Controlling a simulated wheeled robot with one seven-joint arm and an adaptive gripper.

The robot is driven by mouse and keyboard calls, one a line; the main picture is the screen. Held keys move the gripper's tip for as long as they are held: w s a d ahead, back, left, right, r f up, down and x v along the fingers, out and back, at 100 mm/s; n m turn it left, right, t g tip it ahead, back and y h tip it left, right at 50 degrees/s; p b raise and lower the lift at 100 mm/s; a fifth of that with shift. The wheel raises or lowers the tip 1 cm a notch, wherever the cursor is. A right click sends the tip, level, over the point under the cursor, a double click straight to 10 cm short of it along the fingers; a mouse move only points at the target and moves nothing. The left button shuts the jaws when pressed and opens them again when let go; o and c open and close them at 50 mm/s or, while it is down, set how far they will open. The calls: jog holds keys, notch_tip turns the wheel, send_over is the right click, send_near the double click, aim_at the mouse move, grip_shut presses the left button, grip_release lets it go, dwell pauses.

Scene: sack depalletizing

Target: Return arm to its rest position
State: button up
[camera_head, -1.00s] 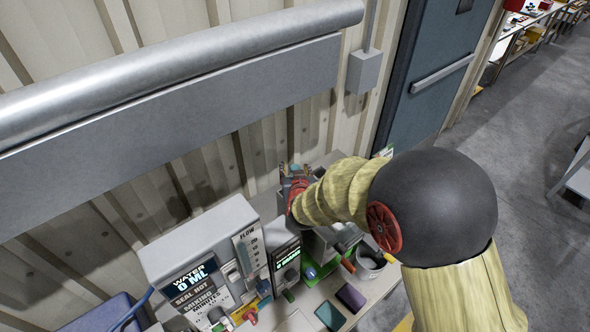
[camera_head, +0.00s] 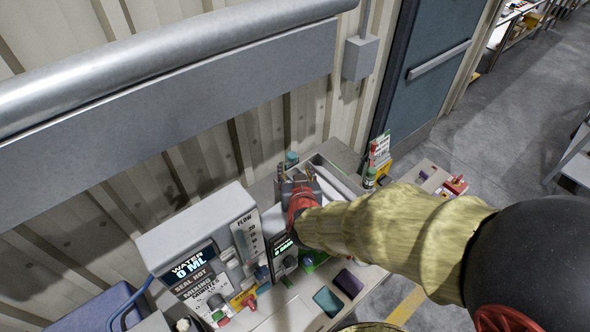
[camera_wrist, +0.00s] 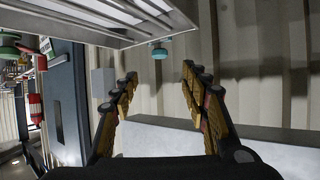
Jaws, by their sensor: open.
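My arm, in a tan cover with a black joint, reaches from the lower right of the head view toward the bench by the wall. My gripper (camera_head: 298,183) is at its far end, past a red wrist part, over the back of the bench. In the wrist view my gripper (camera_wrist: 159,74) shows two spread fingers with tan pads. Nothing is between them. The arm hides part of the bench.
A grey mixing machine (camera_head: 205,250) with a water display stands on the bench. Nearby are a phone-like teal slab (camera_head: 328,301), a dark slab (camera_head: 348,283) and bottles (camera_head: 370,178). A grey rail (camera_head: 170,55) runs along the wall. A door (camera_head: 430,75) and open floor lie right.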

dwell(0.4)
jog(key=s+d+g+y+b, duration=0.1)
jog(key=s+b, duration=0.1)
jog(key=b, duration=0.1)
jog(key=s+f+g+b, duration=0.1)
jog(key=s+b, duration=0.2)
jog(key=b, duration=0.1)
jog(key=s+d+n+g+y+b, duration=0.1)
jog(key=s+b, duration=0.1)
jog(key=b, duration=0.2)
jog(key=shift+s+d+f+y, duration=0.3)
jog(key=shift+s+d, duration=0.05)
jog(key=shift+s, duration=0.05)
jog(key=s+d+f+g+h+b, duration=0.1)
jog(key=s+d+b, duration=0.3)
jog(key=s, duration=0.5)
jog(key=s+d+f+m+g+h+b, duration=0.1)
jog(key=s+d+f+g+b, duration=0.2)
jog(key=s+d, duration=0.4)
jog(key=shift+s+f+h+b, duration=0.4)
jog(key=shift+s+f+b, duration=0.3)
jog(key=shift+s+b, duration=0.2)
